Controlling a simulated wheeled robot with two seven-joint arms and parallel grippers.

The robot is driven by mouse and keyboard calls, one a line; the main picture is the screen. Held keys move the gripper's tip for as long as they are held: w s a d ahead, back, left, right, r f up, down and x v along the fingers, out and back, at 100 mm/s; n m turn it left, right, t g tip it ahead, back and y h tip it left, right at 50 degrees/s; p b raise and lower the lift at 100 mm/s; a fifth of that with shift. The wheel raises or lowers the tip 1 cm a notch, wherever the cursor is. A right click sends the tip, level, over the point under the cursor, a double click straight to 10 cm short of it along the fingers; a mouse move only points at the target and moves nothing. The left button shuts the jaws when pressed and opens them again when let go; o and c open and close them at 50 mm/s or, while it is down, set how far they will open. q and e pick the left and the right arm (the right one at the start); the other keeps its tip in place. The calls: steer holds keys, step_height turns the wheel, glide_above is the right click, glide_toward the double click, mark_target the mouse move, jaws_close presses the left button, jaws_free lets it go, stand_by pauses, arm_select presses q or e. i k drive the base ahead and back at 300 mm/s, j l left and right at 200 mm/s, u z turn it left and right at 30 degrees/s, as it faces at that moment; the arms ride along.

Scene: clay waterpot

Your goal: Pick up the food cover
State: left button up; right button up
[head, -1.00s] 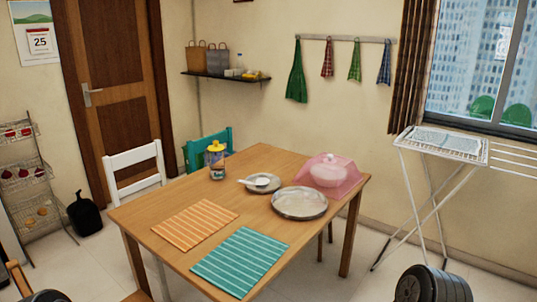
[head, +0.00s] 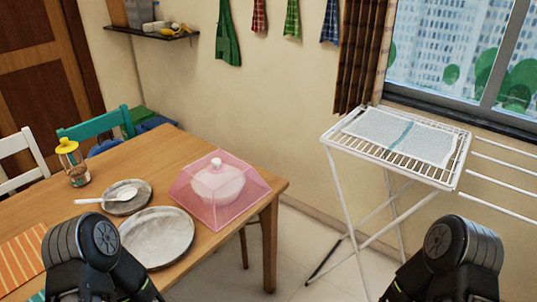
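The food cover (head: 250,195) is a pink see-through pyramid-like cover with a white knob on top. It stands on the right end of the wooden table (head: 175,276), near the corner. A white lidded pot (head: 217,186) shows through it, underneath. Black parts of my two arms rise at the lower left and lower right of the head view. The left one overlaps the table's front area and the right one is over the floor side. Neither gripper's fingers show in the view, and nothing of mine touches the cover.
A large metal plate (head: 158,238) lies just left of the cover. A smaller plate (head: 128,204) with a white spoon and a yellow-lidded jar (head: 72,165) are farther left. A white drying rack (head: 337,143) with a cloth stands right of the table, with floor between.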

mark_target(216, 167)
steer(key=i+l, duration=0.45)
steer(key=l, duration=0.15)
steer(key=i+l+z, duration=0.1)
steer(key=i+l, duration=0.35)
steer(key=l, duration=0.15)
